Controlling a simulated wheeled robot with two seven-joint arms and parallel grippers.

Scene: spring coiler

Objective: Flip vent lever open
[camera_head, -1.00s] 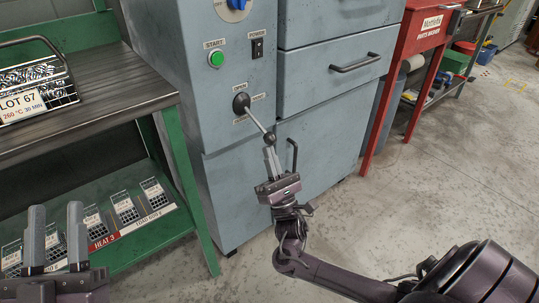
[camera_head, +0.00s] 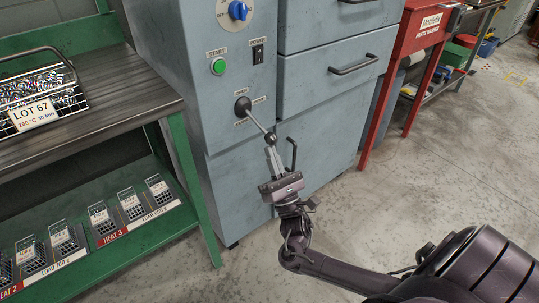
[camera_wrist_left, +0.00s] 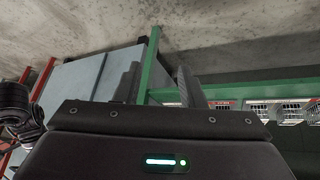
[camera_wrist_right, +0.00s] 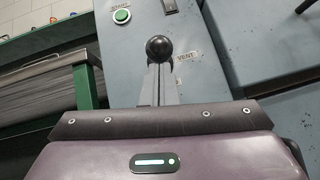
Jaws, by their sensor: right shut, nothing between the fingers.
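The vent lever (camera_head: 257,121) is a grey rod on the cabinet front. It runs from a dark round hub (camera_head: 242,104) down and to the right to a black ball knob (camera_head: 271,138). My right gripper (camera_head: 270,150) is shut and empty, with its fingertips just below the knob. In the right wrist view the knob (camera_wrist_right: 159,47) sits right at the fingertips; I cannot tell whether they touch. A VENT label (camera_wrist_right: 186,57) shows beside it. My left gripper (camera_wrist_left: 157,80) is out of the head view; in its wrist view its fingers stand apart, empty.
The grey cabinet (camera_head: 187,80) carries a green START button (camera_head: 218,66), a black power switch (camera_head: 258,54) and a blue dial (camera_head: 238,10). A green bench (camera_head: 200,210) with a wire basket (camera_head: 60,84) stands left. Open floor (camera_head: 430,190) lies right.

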